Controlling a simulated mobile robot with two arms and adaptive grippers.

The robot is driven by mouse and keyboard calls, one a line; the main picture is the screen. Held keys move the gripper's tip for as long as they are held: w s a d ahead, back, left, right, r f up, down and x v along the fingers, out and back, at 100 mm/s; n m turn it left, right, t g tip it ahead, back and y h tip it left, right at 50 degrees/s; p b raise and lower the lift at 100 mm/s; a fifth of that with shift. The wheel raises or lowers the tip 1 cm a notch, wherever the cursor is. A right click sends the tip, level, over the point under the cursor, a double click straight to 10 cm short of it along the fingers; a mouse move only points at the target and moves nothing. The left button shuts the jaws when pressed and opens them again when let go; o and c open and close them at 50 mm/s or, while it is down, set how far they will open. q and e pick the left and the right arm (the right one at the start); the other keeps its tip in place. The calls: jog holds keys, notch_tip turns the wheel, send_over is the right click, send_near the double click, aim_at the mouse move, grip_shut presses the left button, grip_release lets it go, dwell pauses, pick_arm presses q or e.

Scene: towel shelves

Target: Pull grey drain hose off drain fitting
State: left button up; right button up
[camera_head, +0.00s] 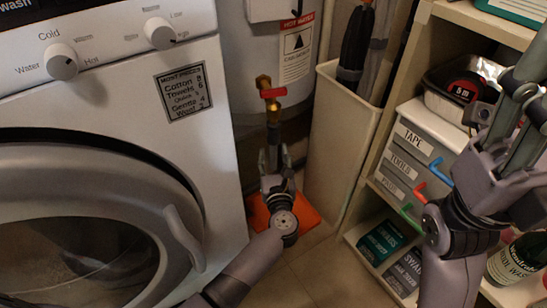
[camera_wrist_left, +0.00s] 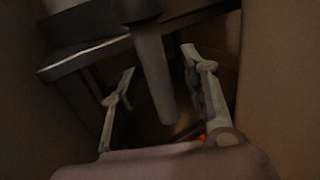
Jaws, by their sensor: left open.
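The brass drain fitting (camera_head: 264,82) with a red handle (camera_head: 273,93) sticks out low on the white tank. A dark grey hose (camera_head: 273,118) shows below it, mostly hidden behind my left gripper (camera_head: 273,158). In the left wrist view, a grey tube (camera_wrist_left: 154,75), likely this hose, runs down between the two open fingers of my left gripper (camera_wrist_left: 160,100), with visible gaps on both sides. The joint between hose and fitting is too dark to make out. My right gripper (camera_head: 515,115) is up at the right by the shelves; its fingertips are unclear.
A washing machine (camera_head: 215,150) stands close on the left. A narrow cream bin (camera_head: 340,130) and shelves with labelled drawers (camera_head: 405,165) crowd the right. An orange flat piece (camera_head: 307,214) lies on the floor beneath my left gripper. Bare floor (camera_head: 320,270) shows in front.

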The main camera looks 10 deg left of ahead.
pick_arm(q)
grip_shut()
dwell(0.6)
dwell(0.7)
dwell(0.3)
